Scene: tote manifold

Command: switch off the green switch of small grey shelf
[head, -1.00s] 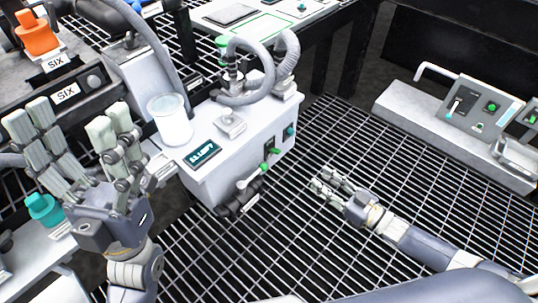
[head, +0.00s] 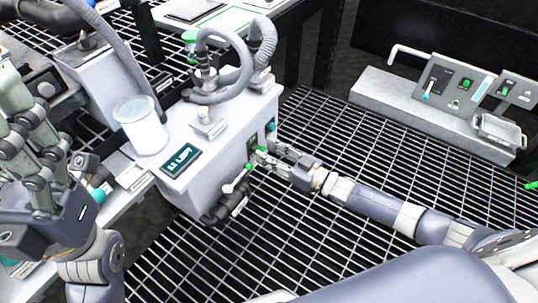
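The small grey shelf appears to be the light grey box unit (head: 195,182) in the middle of the head view. Its right-hand face carries a dark switch plate with a green switch (head: 262,149), partly covered by my fingers. My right gripper (head: 266,157) reaches in from the right, its fingertips at this switch. I cannot tell whether they touch it or how far the fingers are apart. The switch's position is too small to read. My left gripper (head: 62,150) is raised at the left edge, fingers spread and empty, partly cut off by the frame.
A lever with a white end (head: 228,189) and a green part sits just below the switch. A teal knob (head: 271,127) is above it. A white cup (head: 139,124) and grey hoses (head: 252,62) stand on top. Another switch panel (head: 452,88) is at the right. Open grating lies between.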

